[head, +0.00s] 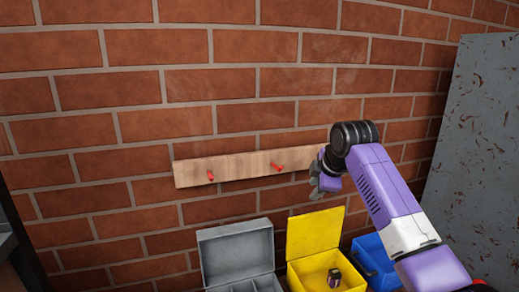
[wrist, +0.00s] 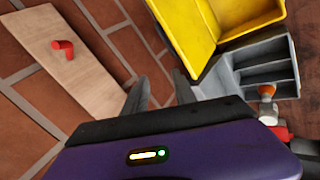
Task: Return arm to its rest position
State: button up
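My arm, purple and white with a black wrist joint, reaches in from the lower right in the head view. My gripper (head: 318,186) hangs in front of the brick wall, near the right end of a wooden board and above the bins. In the wrist view my gripper (wrist: 159,84) shows two dark fingers standing apart. Only brick wall shows between them, and nothing is held.
The wooden board (head: 235,167) on the wall has red pegs (head: 278,168). Below stand a grey compartment box (head: 236,250), an open yellow bin (head: 312,234) holding a small dark item (head: 334,278), and a blue bin (head: 372,254). A scratched grey panel (head: 482,140) stands right.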

jog(key=s+a+f+m+t+y, duration=0.1)
jog(key=a+f+m+t+y, duration=0.1)
jog(key=a+f+m+t, duration=0.35)
jog(key=s+d+f+m+t, duration=0.1)
jog(key=s+f+m+t, duration=0.2)
jog(key=s, duration=0.5)
jog(key=s+d+f+m+t, duration=0.15)
jog(key=s+f+m, duration=0.25)
jog(key=s, duration=0.4)
jog(key=s+d+f+m+h, duration=0.1)
jog(key=s+d, duration=0.1)
jog(key=s, duration=1.3)
jog(key=s+d+f+m+g+h, duration=0.1)
jog(key=s+d+m, duration=0.1)
jog(key=s, duration=1.4)
jog(key=s+d+f+m+g+h, duration=0.1)
jog(key=s+d, duration=0.2)
jog(key=s, duration=1.3)
jog(key=shift+s+f+m, duration=0.25)
jog(key=shift+f+m, duration=0.1)
